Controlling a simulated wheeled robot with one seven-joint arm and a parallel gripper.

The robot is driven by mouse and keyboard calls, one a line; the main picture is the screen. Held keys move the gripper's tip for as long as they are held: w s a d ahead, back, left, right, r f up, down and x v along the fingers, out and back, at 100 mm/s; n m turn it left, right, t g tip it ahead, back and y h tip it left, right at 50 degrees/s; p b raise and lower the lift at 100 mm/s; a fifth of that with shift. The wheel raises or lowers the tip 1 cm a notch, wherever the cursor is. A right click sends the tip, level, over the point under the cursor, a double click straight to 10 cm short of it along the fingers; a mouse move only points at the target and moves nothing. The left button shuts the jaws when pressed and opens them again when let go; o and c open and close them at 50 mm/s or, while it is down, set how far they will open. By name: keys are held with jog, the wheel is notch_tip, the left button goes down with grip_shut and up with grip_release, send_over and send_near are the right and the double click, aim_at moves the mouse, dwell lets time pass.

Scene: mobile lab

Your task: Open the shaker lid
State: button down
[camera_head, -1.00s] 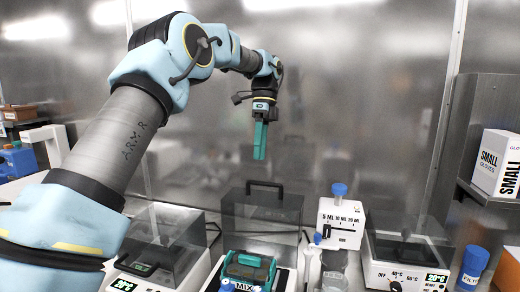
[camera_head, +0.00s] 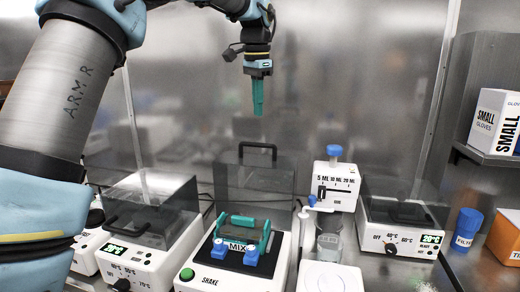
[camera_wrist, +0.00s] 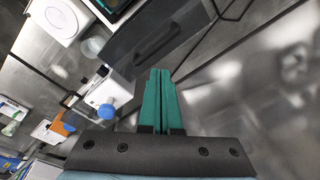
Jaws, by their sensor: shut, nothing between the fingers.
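The shaker (camera_head: 206,277) stands on the bench in the middle of the head view, with a green button and the word SHAKE on its front. Its smoky clear lid (camera_head: 232,180) stands upright at the back, open, with a dark handle (camera_head: 257,146) along its top edge. Inside is a teal rack marked MIX (camera_head: 237,246) with blue-capped items at its front. My gripper (camera_head: 258,113) points down above the lid handle, apart from it in the picture. Its teal fingers are shut and empty. The wrist view shows the fingers (camera_wrist: 160,72) and the lid handle (camera_wrist: 157,42) beyond them.
A heater with a clear cover (camera_head: 150,205) stands left of the shaker, another (camera_head: 405,205) to the right. Between them are a dispenser (camera_head: 335,187) with a blue cap and a glass beaker (camera_head: 329,240). A shelf holds a gloves box (camera_head: 494,122). Space above the bench is open.

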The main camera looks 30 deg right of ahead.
jog(key=n+t+h+b, duration=0.2)
jog(key=n+b, duration=0.1)
jog(key=n, duration=0.2)
jog(key=n+t+h+p, duration=0.1)
jog(key=n+p, duration=0.1)
jog(key=n, duration=0.2)
send_over(261, 158)
jog(key=w+d, duration=0.1)
jog(key=f, duration=0.8)
jog(key=shift+w, duration=0.2)
jog(key=shift+s+a+f, duration=0.35)
jog(key=shift+s+a, duration=0.15)
jog(key=shift+s, duration=0.05)
